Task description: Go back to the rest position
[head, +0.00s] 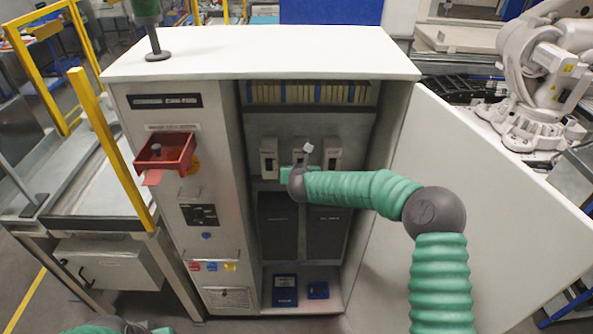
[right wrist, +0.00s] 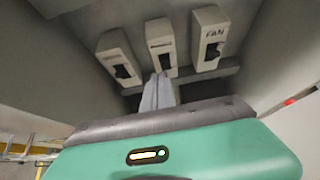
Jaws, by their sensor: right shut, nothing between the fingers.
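My right arm, green and ribbed, reaches from the right into the open cabinet (head: 230,95). My right gripper (head: 308,148) is in front of the middle one of three white switch boxes. In the right wrist view its grey fingers (right wrist: 157,92) are together and empty, with their tips close to the lower end of the middle box (right wrist: 161,48); I cannot tell if they touch. The left box (right wrist: 120,58) and the right box marked FAN (right wrist: 210,38) stand beside it.
The white cabinet door (head: 480,200) stands open at the right. A red box (head: 165,152) juts from the cabinet's left front. A blue item (head: 285,290) lies on the cabinet floor. A yellow rail (head: 110,145) is at the left, a white robot arm (head: 545,80) behind right.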

